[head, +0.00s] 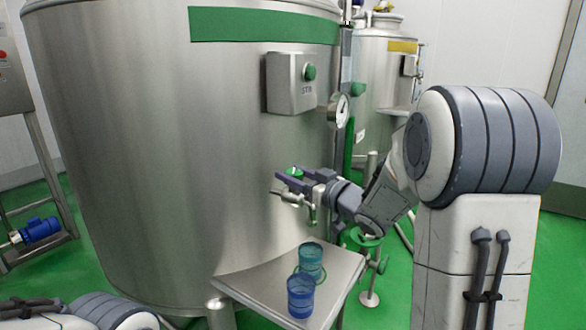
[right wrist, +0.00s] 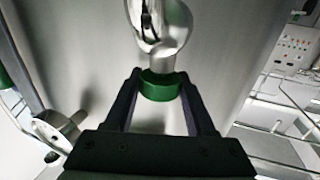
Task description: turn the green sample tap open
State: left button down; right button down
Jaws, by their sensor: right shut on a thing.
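The green sample tap (head: 295,171) sits on a metal fitting low on the right side of the large steel tank. My right gripper (head: 283,183) is at the tap, coming in from the right. In the right wrist view, the green tap knob (right wrist: 160,86) lies between the two dark fingers of my right gripper (right wrist: 160,80), which is shut on it. A metal pipe body (right wrist: 160,40) shows just beyond the knob. My left arm shows only in part at the bottom left of the head view, and its gripper is out of view.
Two blue cups (head: 300,296) (head: 310,262) stand on a steel shelf (head: 335,275) below the tap. A grey box with a green button (head: 309,72) and a round gauge (head: 342,110) are above on the tank (head: 160,150). A green hand wheel (head: 362,238) is beside the shelf.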

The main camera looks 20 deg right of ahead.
jog(key=n+g+y+p, duration=0.3)
jog(key=y, duration=0.1)
jog(key=n+g+y+p, duration=0.3)
jog(key=shift+d+r+y+p, duration=0.2)
jog(key=shift+y+p, duration=0.1)
jog(key=shift+y, duration=0.1)
jog(key=n+g+y+p, duration=0.2)
jog(key=n+g, duration=0.1)
jog(key=shift+a+f+g, duration=0.1)
jog(key=shift+g, duration=0.2)
jog(key=shift+n+g+y+p, duration=0.65)
jog(key=shift+n+g, duration=0.85)
jog(key=shift+g, duration=1.1)
jog(key=shift+c, duration=1.1)
grip_release()
jog(key=shift+a, duration=0.1)
